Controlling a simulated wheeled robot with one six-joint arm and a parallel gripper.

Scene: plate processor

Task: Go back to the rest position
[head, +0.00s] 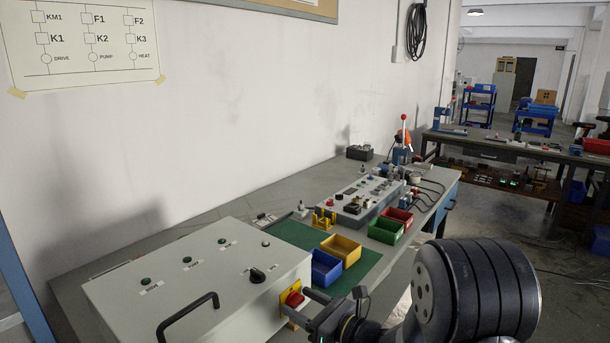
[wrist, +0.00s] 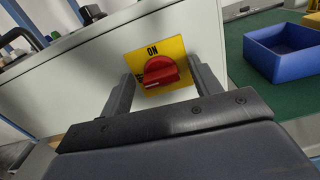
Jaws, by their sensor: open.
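My gripper (wrist: 162,98) is open in the wrist view, with one finger on each side of the red rotary knob (wrist: 159,71). The knob sits on a yellow plate (wrist: 171,51) marked ON, on the side of the grey cabinet (wrist: 70,92). I cannot tell whether the fingers touch the knob. In the head view, my gripper (head: 303,308) is in front of the knob (head: 294,299) at the cabinet's (head: 200,270) right end. My dark arm fills the lower right there and hides part of the bench.
A blue bin (head: 326,267) and a yellow bin (head: 341,249) stand on a green mat (head: 289,230) just beyond the cabinet. A black handle (head: 188,313) projects from the cabinet. Green (head: 385,231) and red (head: 398,217) bins stand farther along. Open floor (head: 500,220) lies right.

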